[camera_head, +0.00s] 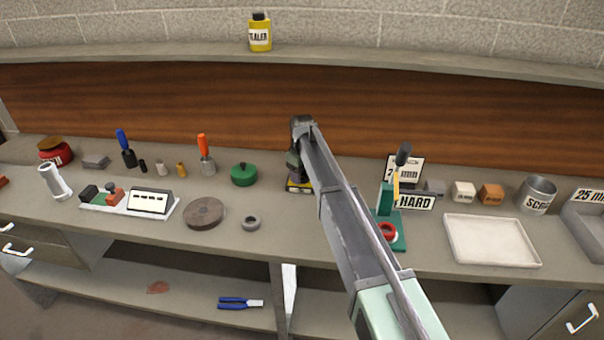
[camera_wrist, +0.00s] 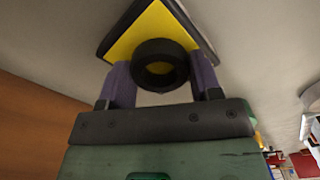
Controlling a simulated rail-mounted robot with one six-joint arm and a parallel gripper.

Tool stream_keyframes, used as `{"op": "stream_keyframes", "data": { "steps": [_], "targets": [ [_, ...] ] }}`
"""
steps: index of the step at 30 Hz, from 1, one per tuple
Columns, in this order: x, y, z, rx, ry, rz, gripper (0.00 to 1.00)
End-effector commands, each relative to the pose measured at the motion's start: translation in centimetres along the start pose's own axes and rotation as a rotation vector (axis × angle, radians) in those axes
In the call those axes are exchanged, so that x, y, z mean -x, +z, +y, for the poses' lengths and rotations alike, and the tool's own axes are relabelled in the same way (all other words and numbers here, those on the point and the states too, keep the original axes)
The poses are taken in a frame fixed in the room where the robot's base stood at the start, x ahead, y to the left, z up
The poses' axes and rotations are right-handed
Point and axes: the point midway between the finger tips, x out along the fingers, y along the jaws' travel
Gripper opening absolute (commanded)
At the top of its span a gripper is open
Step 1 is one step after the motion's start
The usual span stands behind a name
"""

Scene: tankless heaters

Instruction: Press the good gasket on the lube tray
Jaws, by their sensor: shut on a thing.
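My gripper (camera_head: 298,172) is at the back middle of the bench, pointing down beside the wood panel. In the wrist view, its purple fingers (camera_wrist: 162,72) are shut on a black ring, the gasket (camera_wrist: 160,46), one finger on each side. The lube tray is a yellow pad with a dark border (camera_wrist: 150,24), directly beyond the gasket in the wrist view. In the head view, the tray (camera_head: 299,188) shows at the gripper's foot, partly hidden by it. The gasket is hidden in the head view. I cannot tell whether it touches the tray.
A green lidded pot (camera_head: 244,174), a grey ring (camera_head: 251,223) and a brown disc (camera_head: 204,213) lie left of my arm. Right of it stand a green tester with a red ring (camera_head: 388,232), a HARD sign (camera_head: 415,202), a white tray (camera_head: 492,241) and a scrap can (camera_head: 538,194).

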Motion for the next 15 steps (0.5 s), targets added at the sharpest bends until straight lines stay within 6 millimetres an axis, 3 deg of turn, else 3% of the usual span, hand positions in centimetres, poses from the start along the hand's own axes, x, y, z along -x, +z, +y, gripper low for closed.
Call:
{"op": "stream_keyframes", "data": {
  "steps": [4,15],
  "targets": [
    [0.6,0.1,-0.1,0.0,-0.001,-0.002,0.39],
    [4.7,0.0,0.0,0.0,-0.001,-0.001,0.39]
  ]
}}
